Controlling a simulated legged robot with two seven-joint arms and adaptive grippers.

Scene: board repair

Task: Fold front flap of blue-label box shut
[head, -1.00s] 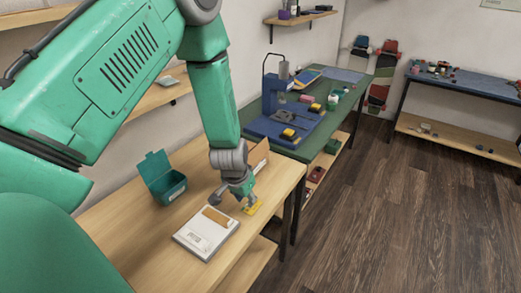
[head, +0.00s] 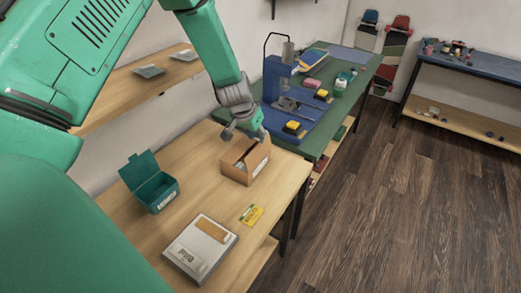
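An open brown cardboard box (head: 236,175) stands near the far right end of the wooden table, with a small pale label on its right side. I cannot tell whether the label is blue. My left gripper (head: 246,137) is just above the box's far rim, with its fingers spread and nothing seen between them. It hides part of the box's top and flaps, and I cannot tell whether it touches them. My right gripper is out of view.
A green bin (head: 160,197) with its lid up stands left of the box. A yellow card (head: 251,215) and a white case with a brown patch (head: 185,262) lie in front. A green table (head: 334,100) with a blue press (head: 277,79) stands behind.

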